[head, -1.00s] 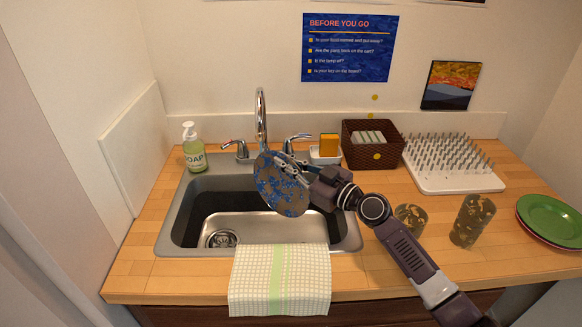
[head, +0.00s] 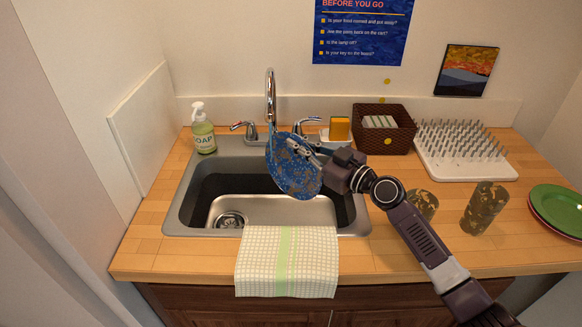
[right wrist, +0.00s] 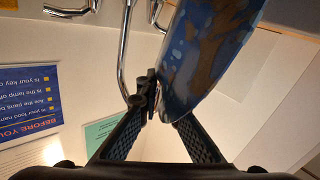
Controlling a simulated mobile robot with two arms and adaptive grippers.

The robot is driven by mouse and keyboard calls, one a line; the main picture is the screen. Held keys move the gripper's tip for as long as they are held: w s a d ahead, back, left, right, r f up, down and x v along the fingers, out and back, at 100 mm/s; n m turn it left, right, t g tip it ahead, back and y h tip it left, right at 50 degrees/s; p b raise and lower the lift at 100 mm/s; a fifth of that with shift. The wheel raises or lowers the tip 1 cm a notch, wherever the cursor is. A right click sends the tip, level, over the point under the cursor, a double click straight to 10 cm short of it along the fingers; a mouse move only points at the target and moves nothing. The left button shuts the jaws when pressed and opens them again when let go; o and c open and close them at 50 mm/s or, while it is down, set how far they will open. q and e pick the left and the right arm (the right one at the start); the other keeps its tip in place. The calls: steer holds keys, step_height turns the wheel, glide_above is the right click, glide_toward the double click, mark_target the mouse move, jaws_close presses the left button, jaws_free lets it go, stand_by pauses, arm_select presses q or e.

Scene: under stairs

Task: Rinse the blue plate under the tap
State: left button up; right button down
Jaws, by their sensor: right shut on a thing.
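The blue plate (head: 293,172) is held tilted over the sink (head: 207,190), close to the tap (head: 269,95). Brown patches mark its blue face. My right gripper (head: 306,149) is shut on the plate's upper right rim. In the right wrist view the plate (right wrist: 212,50) rises from between the gripper's fingers (right wrist: 165,110), its face mottled blue and brown. The tap's spout comes down just behind the plate's upper left edge; I cannot make out a water stream. My left gripper is not in view.
A soap bottle (head: 203,130) stands left of the tap. A sponge (head: 340,128), a brown basket (head: 385,130) and a white drying rack (head: 440,165) stand to the right. A towel (head: 260,262) hangs at the front.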

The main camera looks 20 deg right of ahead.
steer(key=shift+d+r, duration=0.1)
steer(key=shift+r, duration=0.05)
steer(key=shift+w+a, duration=0.15)
steer(key=shift+a, duration=0.45)
steer(key=shift+d+b, duration=0.6)
steer(key=shift+b, duration=0.15)
steer(key=shift+a, duration=0.25)
steer(key=shift+a, duration=0.35)
